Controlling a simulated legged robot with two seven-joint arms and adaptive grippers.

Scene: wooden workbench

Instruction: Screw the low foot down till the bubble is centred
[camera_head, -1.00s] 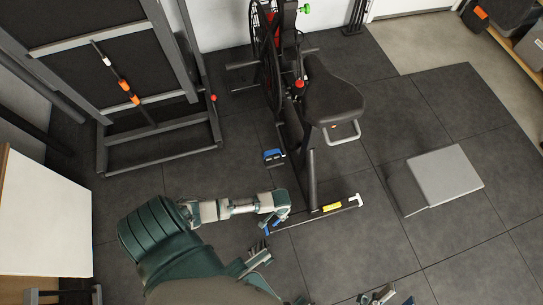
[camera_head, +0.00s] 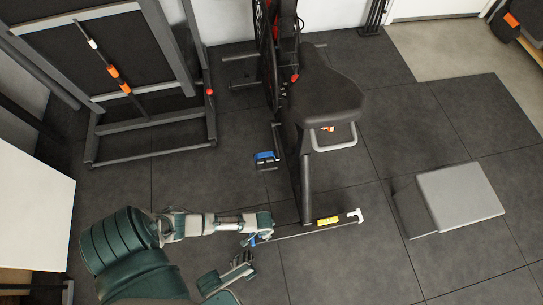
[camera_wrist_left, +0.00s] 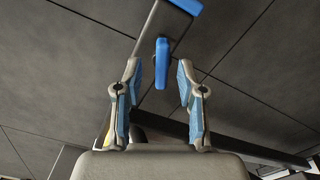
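The exercise bike's rear floor bar (camera_head: 290,234) has a yellow piece (camera_head: 327,221), seemingly the level, on its right half. Its bubble is too small to read. The bar's right end is white (camera_head: 359,216); a blue foot (camera_head: 252,243) is at its left end. My left gripper (camera_head: 262,237) is at that left end and partly hides it. In the left wrist view, my left gripper (camera_wrist_left: 160,85) is open. An upright blue knob (camera_wrist_left: 162,63) shows between and just beyond its fingertips, apparently untouched. A blue bar end (camera_wrist_left: 187,6) shows above it.
The bike's seat (camera_head: 325,98) and a blue pedal (camera_head: 266,157) are above the bar in the picture. A grey step block (camera_head: 460,195) stands at right, a dark rack (camera_head: 150,143) at upper left and a white surface (camera_head: 35,210) at left.

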